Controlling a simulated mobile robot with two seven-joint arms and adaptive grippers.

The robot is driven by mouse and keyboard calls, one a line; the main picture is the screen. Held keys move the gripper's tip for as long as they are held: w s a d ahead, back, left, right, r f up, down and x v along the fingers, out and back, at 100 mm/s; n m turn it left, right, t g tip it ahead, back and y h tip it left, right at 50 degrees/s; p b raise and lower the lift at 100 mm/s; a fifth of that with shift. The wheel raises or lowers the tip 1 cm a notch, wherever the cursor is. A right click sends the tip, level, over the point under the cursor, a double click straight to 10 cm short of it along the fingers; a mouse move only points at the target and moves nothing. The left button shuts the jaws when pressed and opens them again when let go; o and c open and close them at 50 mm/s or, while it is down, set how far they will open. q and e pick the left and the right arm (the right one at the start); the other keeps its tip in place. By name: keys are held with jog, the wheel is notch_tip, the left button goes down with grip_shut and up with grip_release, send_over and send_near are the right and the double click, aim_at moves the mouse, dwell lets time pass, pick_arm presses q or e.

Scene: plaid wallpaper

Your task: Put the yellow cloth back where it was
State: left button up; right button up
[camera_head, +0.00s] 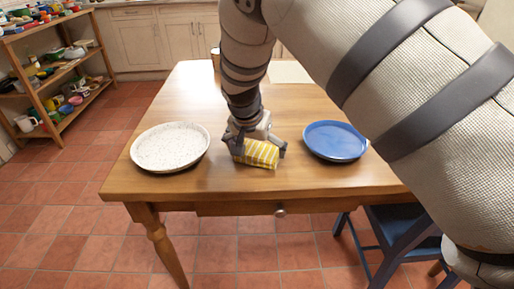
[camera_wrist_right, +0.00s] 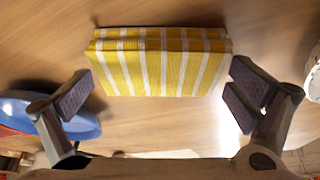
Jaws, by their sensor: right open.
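The yellow cloth (camera_head: 258,154) with white stripes is a folded bundle on the wooden table, between the two plates and near the front edge. It also shows in the right wrist view (camera_wrist_right: 160,62), its long side across the picture. My right gripper (camera_head: 257,141) is open over the cloth from behind. In the wrist view its fingers (camera_wrist_right: 160,92) stand wide at the two ends of the cloth, close to it; I cannot tell whether they touch it. My left gripper is not in view.
A white speckled plate (camera_head: 170,148) lies left of the cloth and a blue plate (camera_head: 336,141) lies right of it, on the table (camera_head: 219,183). A pale mat (camera_head: 290,72) lies at the back. A blue chair (camera_head: 405,236) stands at the front right. A loaded shelf (camera_head: 42,94) stands far left.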

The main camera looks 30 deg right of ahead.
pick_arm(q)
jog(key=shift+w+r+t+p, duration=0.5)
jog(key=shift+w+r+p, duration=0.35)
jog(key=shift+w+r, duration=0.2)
pick_arm(e)
jog(key=v, duration=1.2)
jog(key=shift+r, duration=0.2)
jog(key=shift+d, duration=0.1)
